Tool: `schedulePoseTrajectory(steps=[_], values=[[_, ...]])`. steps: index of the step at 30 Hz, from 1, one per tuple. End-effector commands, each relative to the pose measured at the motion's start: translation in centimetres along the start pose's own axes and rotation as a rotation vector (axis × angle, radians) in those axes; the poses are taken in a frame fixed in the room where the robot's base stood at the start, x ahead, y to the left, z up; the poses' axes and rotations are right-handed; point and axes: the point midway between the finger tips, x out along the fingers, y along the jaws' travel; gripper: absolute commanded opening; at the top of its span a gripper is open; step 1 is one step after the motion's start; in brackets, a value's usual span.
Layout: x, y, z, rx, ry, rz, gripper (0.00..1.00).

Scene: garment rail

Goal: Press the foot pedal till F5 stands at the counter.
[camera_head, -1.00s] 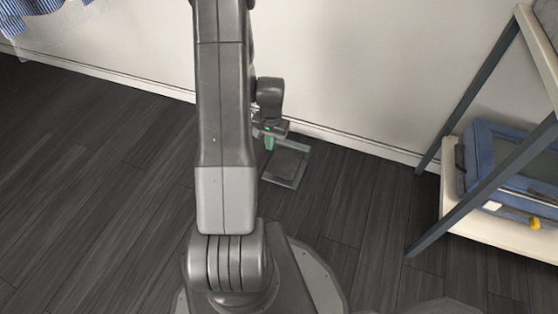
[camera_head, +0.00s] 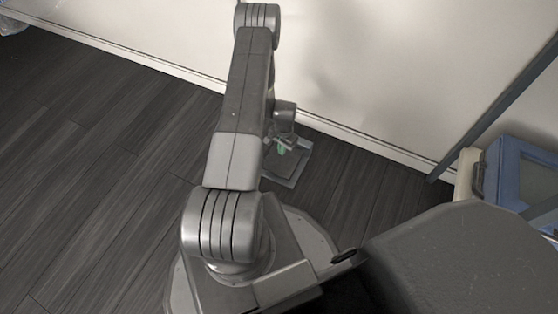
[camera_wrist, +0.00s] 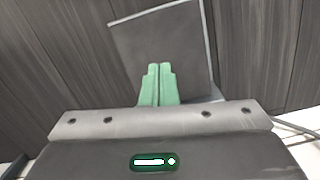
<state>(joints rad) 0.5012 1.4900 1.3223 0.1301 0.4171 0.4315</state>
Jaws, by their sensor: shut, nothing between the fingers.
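The foot pedal (camera_head: 290,164) is a dark flat plate with a lighter edge, lying on the floor by the wall. In the wrist view the pedal (camera_wrist: 183,38) fills the upper middle, right beyond the fingertips. My gripper (camera_head: 281,149) points down over the pedal, partly hidden by my arm. In the wrist view the green fingers of my gripper (camera_wrist: 159,68) are together with nothing between them. Whether the fingertips touch the pedal I cannot tell. F5 and the counter cannot be made out in these frames.
A shelf rack with a dark slanted post (camera_head: 500,105) and a blue case (camera_head: 520,172) stands at the right. The white wall (camera_head: 370,60) runs behind the pedal. The dark wooden floor (camera_head: 90,150) at the left is clear.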

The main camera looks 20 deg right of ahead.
Motion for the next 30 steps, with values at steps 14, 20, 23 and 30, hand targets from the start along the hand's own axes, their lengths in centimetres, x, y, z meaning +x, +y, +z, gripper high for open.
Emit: schedulePoseTrajectory(steps=[14, 20, 23, 30], values=[[0.4, 0.1, 0.0, 0.002, 0.000, 0.000, 0.00], [1.9, 0.1, 0.0, 0.002, -0.001, 0.001, 0.00], [3.1, 0.1, 0.0, 0.002, -0.001, 0.000, 0.00], [6.2, 0.1, 0.1, 0.002, -0.002, 0.001, 0.00]])
